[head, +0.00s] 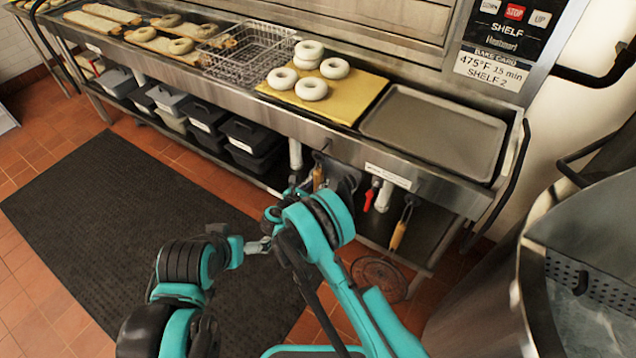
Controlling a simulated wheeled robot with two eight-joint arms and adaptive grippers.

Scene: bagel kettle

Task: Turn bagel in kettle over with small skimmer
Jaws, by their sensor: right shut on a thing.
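The steel kettle (535,300) is at the lower right, cut off by the picture edge. Cloudy water and a dark perforated metal part show inside it; I see no bagel in the visible part. My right gripper (344,176) is at the counter's front rail, among hanging wooden-handled tools, well left of the kettle. It is shut on what seems to be the small skimmer, mostly hidden by the gripper and arm. A wooden handle (318,179) hangs just left of it. My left gripper (258,245) is low over the floor mat; its fingers are too small to read.
Several pale bagels (311,88) lie on a yellow board on the counter. A grey tray (433,130) is right of it, a wire basket (250,52) left. Another wooden handle (398,235) hangs below the tray. A red valve lever (369,199) is near my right gripper.

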